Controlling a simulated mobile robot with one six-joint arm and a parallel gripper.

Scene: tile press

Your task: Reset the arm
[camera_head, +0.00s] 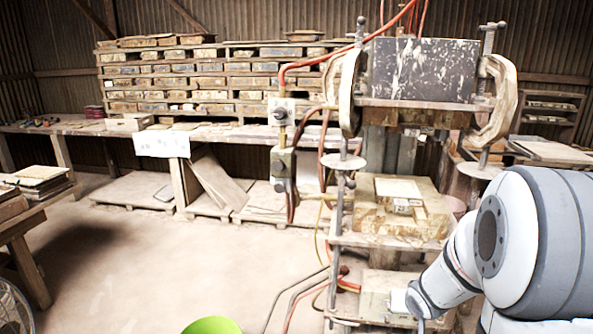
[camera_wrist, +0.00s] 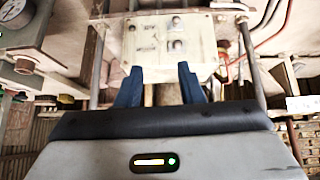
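My arm (camera_head: 530,240) comes in from the right in the head view, white and grey, reaching down and left to the lower part of the press (camera_head: 400,210). Its far end is low, near the press's lower shelf, and the fingers cannot be made out there. In the wrist view my gripper (camera_wrist: 160,72) shows two dark blue fingers, clearly apart, with nothing between them. Beyond the fingertips is a pale control box (camera_wrist: 160,42) with small fittings on its face. I cannot tell whether the fingers touch it.
The press frame, rods and hoses stand close around my arm. A round gauge (camera_wrist: 18,64) is at the left of the wrist view. A bench (camera_head: 230,133) with stacked tiles runs along the back. A green round object (camera_head: 212,326) is at the bottom. Left-middle floor is open.

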